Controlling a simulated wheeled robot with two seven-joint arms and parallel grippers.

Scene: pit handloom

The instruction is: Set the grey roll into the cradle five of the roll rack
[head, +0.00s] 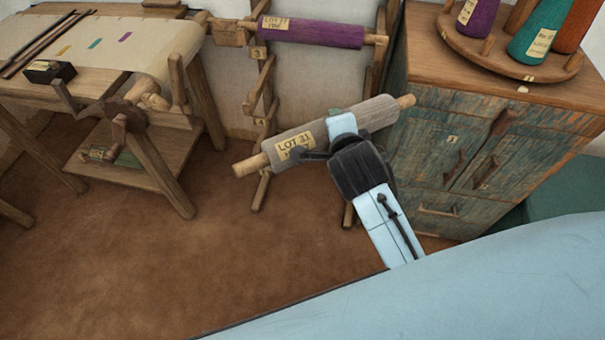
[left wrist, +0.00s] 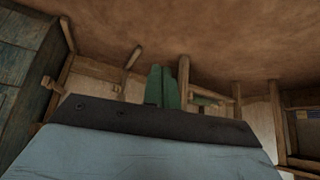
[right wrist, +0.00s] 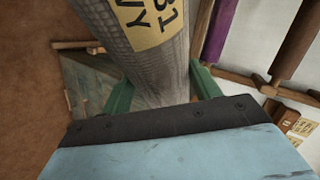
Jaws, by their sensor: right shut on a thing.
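The grey roll (head: 368,113) has wooden ends and a yellow label reading LOT 31. My right gripper (right wrist: 162,90) is shut around its middle, with a green finger on each side. In the head view the roll is held tilted, its right end higher, in front of the wooden roll rack (head: 266,82). The rack carries a purple roll (head: 325,33) near its top. Small number tags sit on the left post; the lower one (head: 261,122) seems to read 4, the others are unclear. The roll and my arm hide part of the rack. My left gripper (left wrist: 164,88) is shut and empty.
A painted cabinet (head: 450,140) stands close at the right, with a round tray (head: 515,62) of yarn cones on top. A loom (head: 150,95) with cloth stands at the left. The brown floor (head: 240,260) in front is clear.

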